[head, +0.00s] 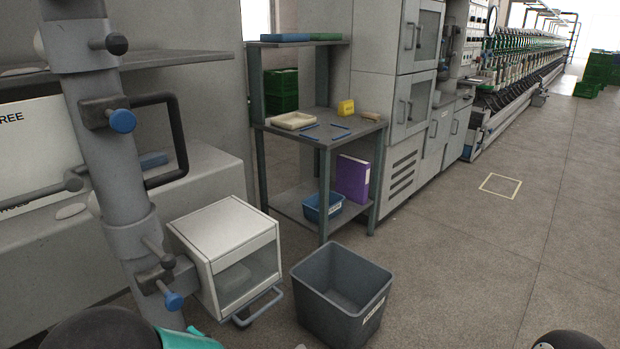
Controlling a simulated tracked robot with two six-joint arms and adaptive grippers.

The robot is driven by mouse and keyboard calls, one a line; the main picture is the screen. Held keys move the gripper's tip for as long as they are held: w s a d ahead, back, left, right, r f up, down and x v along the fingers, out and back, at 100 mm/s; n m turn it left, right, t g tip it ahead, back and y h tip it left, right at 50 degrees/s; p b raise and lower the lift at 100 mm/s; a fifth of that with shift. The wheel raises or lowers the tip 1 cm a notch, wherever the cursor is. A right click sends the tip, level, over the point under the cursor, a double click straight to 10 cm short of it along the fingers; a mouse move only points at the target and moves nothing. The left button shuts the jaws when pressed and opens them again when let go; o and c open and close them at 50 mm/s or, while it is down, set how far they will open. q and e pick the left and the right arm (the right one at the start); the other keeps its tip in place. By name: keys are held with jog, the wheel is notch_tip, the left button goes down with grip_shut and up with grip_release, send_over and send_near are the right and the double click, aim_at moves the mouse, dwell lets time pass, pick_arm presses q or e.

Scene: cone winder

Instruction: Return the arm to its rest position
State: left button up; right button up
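Neither of my grippers shows in the head view. A dark rounded shape with a teal part beside it shows at the bottom left edge, and another dark rounded shape at the bottom right edge. They look like parts of my own arms, cut off by the frame. Whether my grippers are open or shut, or hold anything, is out of sight.
A grey bin (321,306) stands on the floor beside a white box with a window (223,230). A grey post (100,130) with blue knobs rises at left. A shelf table (326,139) stands behind. The floor at right (470,270) is clear.

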pick_arm(q)
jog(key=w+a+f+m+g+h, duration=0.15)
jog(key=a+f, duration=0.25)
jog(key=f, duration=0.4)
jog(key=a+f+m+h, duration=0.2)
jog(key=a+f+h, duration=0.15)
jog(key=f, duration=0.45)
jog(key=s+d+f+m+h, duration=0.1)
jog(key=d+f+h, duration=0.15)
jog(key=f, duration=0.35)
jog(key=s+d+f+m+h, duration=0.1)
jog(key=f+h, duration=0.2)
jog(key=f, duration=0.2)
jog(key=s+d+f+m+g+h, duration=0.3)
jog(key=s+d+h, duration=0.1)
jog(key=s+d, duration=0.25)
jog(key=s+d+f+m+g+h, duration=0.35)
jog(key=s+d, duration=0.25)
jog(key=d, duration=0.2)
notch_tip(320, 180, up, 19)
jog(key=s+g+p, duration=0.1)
jog(key=p, duration=1.7)
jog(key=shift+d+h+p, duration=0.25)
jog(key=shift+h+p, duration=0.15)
